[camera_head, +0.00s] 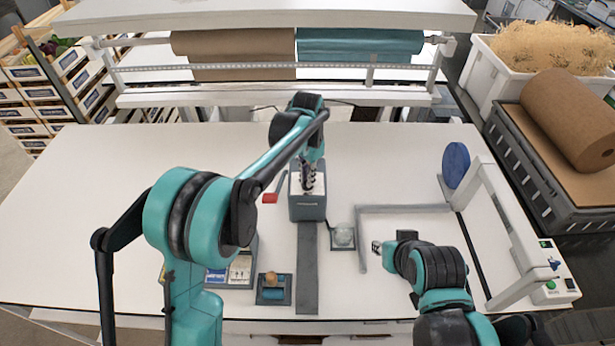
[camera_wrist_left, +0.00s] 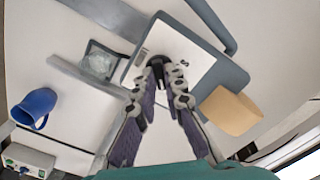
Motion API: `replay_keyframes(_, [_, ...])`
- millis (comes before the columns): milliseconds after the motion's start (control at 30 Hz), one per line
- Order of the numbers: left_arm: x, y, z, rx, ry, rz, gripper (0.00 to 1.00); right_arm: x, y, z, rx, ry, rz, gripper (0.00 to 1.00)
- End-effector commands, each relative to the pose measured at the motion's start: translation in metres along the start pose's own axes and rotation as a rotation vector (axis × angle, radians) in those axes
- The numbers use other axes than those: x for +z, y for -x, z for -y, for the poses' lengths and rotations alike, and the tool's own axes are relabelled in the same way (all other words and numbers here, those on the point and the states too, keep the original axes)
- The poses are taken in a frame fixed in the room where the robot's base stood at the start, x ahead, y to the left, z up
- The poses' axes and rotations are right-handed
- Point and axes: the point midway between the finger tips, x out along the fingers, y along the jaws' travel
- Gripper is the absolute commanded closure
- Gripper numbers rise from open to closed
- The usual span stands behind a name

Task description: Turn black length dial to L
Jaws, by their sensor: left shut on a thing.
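The grey dispenser box (camera_head: 308,209) stands mid-table, with a white top panel that shows in the left wrist view (camera_wrist_left: 196,62). The black length dial (camera_wrist_left: 158,60) sits on that panel. My left gripper (camera_head: 309,188) reaches down onto the box top. In the left wrist view, its fingertips (camera_wrist_left: 160,72) are closed around the dial, hiding much of it. Some dark marks show beside the dial, too small to read, so I cannot tell its setting. My right gripper (camera_head: 378,247) is low over the table, right of the box and apart from it; its finger opening is unclear.
A glassy item on a small dark pad (camera_head: 342,237) lies right of the box. A red piece (camera_head: 270,198) lies left. A tray with a wooden knob (camera_head: 272,288) is in front. The table's left side is clear.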

Motion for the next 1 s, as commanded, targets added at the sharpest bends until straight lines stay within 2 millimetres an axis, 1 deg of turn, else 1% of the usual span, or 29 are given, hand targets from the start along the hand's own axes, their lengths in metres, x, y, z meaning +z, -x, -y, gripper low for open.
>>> replay_keyframes(100, [0.0,0.001,0.001,-0.002,0.0,-0.001,1.0,0.0,0.0,0.0,0.0,0.0,0.0,0.7])
replay_keyframes(133, [0.0,0.001,0.001,-0.002,0.0,-0.001,0.82,0.0,0.0,0.0,0.0,0.0,0.0,0.7])
replay_keyframes(167, [0.0,0.001,0.001,-0.002,0.0,-0.001,0.74,0.0,0.0,0.0,0.0,0.0,0.0,0.7])
replay_keyframes(200, [0.0,0.001,0.001,-0.002,0.0,-0.001,0.69,0.0,0.0,0.0,0.0,0.0,0.0,0.7])
replay_keyframes(467, [0.0,0.001,0.0,-0.001,0.001,0.0,0.69,0.0,0.0,0.0,0.0,0.0,0.0,0.7])
replay_keyframes(567, [0.0,0.005,0.0,-0.001,0.001,0.0,0.69,0.0,0.0,0.0,0.0,0.0,0.0,0.7])
replay_keyframes(667, [0.0,0.018,0.0,-0.001,0.001,0.0,0.69,0.0,0.0,0.0,0.0,0.0,0.0,0.7])
replay_keyframes(1000, [0.0,0.09,0.0,-0.001,0.001,0.0,0.69,0.0,0.0,0.0,0.0,0.0,0.0,0.7])
